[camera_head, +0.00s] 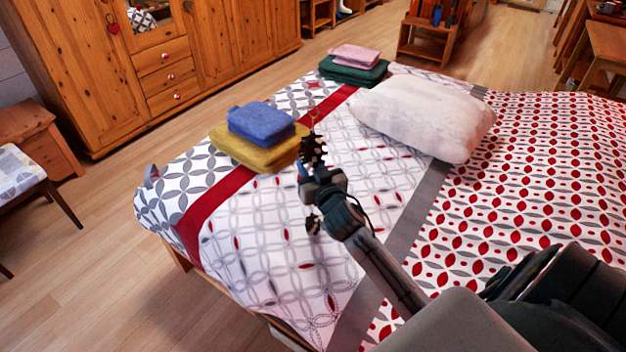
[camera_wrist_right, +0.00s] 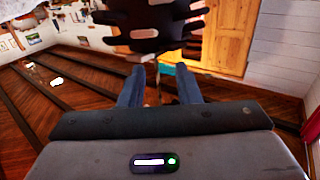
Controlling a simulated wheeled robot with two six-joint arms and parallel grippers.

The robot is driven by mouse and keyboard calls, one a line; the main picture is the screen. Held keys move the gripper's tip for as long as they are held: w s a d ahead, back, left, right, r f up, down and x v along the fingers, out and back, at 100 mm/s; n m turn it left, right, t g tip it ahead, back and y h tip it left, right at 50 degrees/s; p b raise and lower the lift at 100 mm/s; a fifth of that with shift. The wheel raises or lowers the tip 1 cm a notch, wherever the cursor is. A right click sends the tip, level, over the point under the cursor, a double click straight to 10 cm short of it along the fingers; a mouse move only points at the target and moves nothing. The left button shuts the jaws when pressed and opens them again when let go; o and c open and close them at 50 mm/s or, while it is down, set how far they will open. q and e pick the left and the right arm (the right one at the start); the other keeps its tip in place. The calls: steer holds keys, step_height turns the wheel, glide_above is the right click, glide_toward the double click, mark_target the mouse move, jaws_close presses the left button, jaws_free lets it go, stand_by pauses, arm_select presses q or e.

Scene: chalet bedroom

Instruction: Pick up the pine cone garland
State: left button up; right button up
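The pine cone garland (camera_head: 314,149) is a string of dark brown cones on a thin cord. In the head view, one cone is just past my right gripper's tips, another hangs below, and a thin cord loop shows above. My right gripper (camera_head: 306,172) is over the bed, its arm reaching in from the lower right. In the right wrist view, a large dark cone of the garland (camera_wrist_right: 150,28) lies just past the two bluish fingers (camera_wrist_right: 160,85), with a thin part between them. My left gripper is out of view.
The bed (camera_head: 270,235) has a patterned cover. On it are blue and yellow folded towels (camera_head: 255,140), pink and green folded towels (camera_head: 353,66) and a white pillow (camera_head: 425,112). A wooden wardrobe (camera_head: 210,40) stands behind. The near left cover is clear.

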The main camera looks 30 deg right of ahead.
jaws_close()
